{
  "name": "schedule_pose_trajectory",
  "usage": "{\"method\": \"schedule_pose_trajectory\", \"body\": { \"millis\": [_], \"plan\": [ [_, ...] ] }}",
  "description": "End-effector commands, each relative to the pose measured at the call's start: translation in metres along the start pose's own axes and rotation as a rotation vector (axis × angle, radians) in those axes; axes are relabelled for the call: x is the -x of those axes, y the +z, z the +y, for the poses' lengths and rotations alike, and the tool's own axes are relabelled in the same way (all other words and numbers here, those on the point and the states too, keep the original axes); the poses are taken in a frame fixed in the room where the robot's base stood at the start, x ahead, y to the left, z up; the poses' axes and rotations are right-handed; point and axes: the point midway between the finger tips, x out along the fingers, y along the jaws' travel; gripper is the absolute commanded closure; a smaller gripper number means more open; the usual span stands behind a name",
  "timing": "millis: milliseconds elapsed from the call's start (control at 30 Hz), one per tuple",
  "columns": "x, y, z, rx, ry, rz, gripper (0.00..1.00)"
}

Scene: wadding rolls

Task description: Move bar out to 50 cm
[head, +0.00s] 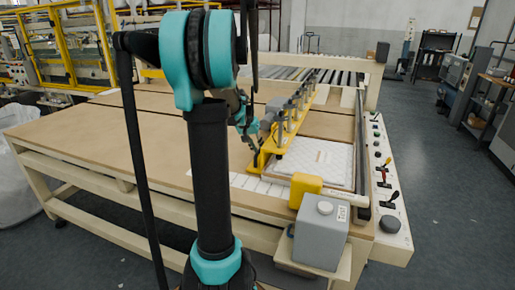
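The yellow bar (296,112) with several grey upright posts runs from front to back across the tan table (80,135). Its near end has a yellow foot beside a white strip (240,183) along the table's front edge; any marks on the strip are too small to read. A white quilted pad (316,158) lies right of the bar. My gripper (257,155) is at or close to the bar's near end. It is small, dark and partly hidden behind my arm, so I cannot tell whether it touches the bar or how its fingers stand.
A yellow block (306,186) and a grey box (320,232) stand at the table's front right corner. A control panel (385,185) with levers and knobs runs along the right side. Rollers lie behind the table. The tabletop left of the bar is clear.

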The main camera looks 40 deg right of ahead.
Motion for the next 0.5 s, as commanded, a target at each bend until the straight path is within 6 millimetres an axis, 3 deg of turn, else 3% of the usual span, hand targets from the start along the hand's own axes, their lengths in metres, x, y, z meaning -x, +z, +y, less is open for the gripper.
{"method": "schedule_pose_trajectory", "body": {
  "millis": [167, 367, 500],
  "plan": [
    [0.0, 0.0, 0.0, 0.0, 0.0, 0.0, 0.78],
    [0.0002, 0.0, 0.0, 0.0, 0.0, 0.0, 1.0],
    [0.0003, 0.0, 0.0, 0.0, 0.0, 0.0, 1.0]
  ]
}}
